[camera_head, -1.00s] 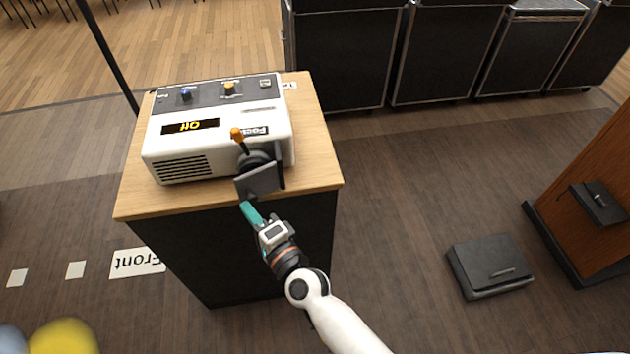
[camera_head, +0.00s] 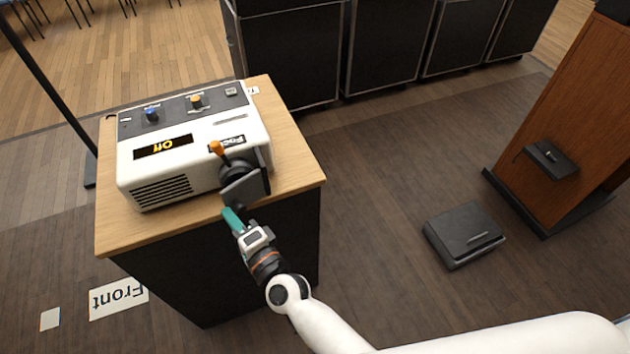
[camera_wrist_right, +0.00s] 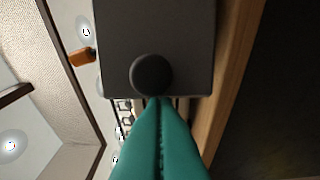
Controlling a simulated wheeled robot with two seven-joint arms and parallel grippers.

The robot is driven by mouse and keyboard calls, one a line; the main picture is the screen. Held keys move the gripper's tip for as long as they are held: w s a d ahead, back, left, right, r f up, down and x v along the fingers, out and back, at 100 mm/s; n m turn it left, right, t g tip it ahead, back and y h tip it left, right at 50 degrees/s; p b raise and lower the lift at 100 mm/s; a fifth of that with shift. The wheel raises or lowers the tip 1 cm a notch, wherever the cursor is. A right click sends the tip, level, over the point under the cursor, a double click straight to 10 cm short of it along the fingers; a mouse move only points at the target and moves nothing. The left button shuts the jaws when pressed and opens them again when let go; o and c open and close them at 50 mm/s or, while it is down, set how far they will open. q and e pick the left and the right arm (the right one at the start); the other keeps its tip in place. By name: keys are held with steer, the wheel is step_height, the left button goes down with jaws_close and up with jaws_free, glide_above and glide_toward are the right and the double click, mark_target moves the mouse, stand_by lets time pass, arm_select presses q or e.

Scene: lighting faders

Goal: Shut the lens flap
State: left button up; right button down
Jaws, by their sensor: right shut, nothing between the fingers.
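The white projector (camera_head: 195,150) stands on a wooden-topped stand, its display reading "Off". The grey lens flap (camera_head: 244,190) is at its front right corner, in front of the dark lens (camera_head: 236,172), with an orange-tipped lever (camera_head: 216,148) above. In the right wrist view the flap (camera_wrist_right: 150,30) is a dark plate with a round black knob (camera_wrist_right: 151,74). My right gripper (camera_head: 230,214) is shut and empty, its teal fingertips (camera_wrist_right: 160,105) just below the knob; I cannot tell whether they touch it. My left gripper is not in view.
The stand's wooden top (camera_head: 285,150) has free room right of the projector. A dark flat box (camera_head: 464,235) lies on the floor to the right, near a brown wooden cabinet (camera_head: 560,130). Black cases (camera_head: 290,55) line the back. A thin black pole (camera_head: 50,75) stands at left.

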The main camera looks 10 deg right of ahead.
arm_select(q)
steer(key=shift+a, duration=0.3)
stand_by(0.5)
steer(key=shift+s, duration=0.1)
